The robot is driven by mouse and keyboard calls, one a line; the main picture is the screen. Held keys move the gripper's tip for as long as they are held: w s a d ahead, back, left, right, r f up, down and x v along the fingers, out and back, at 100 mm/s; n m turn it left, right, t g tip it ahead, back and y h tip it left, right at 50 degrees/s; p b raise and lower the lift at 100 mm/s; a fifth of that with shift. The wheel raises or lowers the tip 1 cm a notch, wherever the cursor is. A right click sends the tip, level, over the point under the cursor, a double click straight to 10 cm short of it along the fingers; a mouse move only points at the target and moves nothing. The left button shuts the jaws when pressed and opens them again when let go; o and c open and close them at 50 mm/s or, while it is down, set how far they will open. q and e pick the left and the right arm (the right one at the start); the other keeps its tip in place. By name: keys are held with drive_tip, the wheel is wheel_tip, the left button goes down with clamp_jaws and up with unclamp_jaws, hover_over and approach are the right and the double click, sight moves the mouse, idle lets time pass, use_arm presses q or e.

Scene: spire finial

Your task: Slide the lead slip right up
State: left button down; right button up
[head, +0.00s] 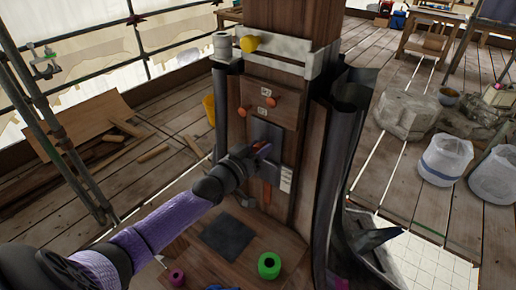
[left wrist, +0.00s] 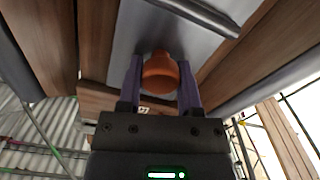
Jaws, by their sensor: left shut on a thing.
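In the left wrist view, the grey plate (left wrist: 207,22) fills the upper middle. An orange knob (left wrist: 160,73) on it sits between the two purple fingers of my left gripper (left wrist: 160,85), which are shut on it. My right gripper is not in view.
The wooden board (head: 268,104) with small labels is just above the slip. Dark curved sheets (head: 335,150) flank the post on the right. A green roll (head: 269,265) and a dark square (head: 228,237) lie on the wooden surface below. A yellow knob (head: 250,43) juts out higher up.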

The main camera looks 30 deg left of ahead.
use_arm(q)
drive_tip(key=c, duration=0.7)
unclamp_jaws()
drive_tip(key=shift+w+r, duration=0.1)
drive_tip(key=shift+r, duration=0.25)
drive_tip(key=o, duration=0.4)
drive_tip(key=shift+f, duration=0.15)
drive_tip(key=shift+o, duration=0.2)
drive_tip(key=s+p, duration=0.2)
drive_tip(key=s, duration=0.8)
drive_tip(key=shift+a, duration=0.4)
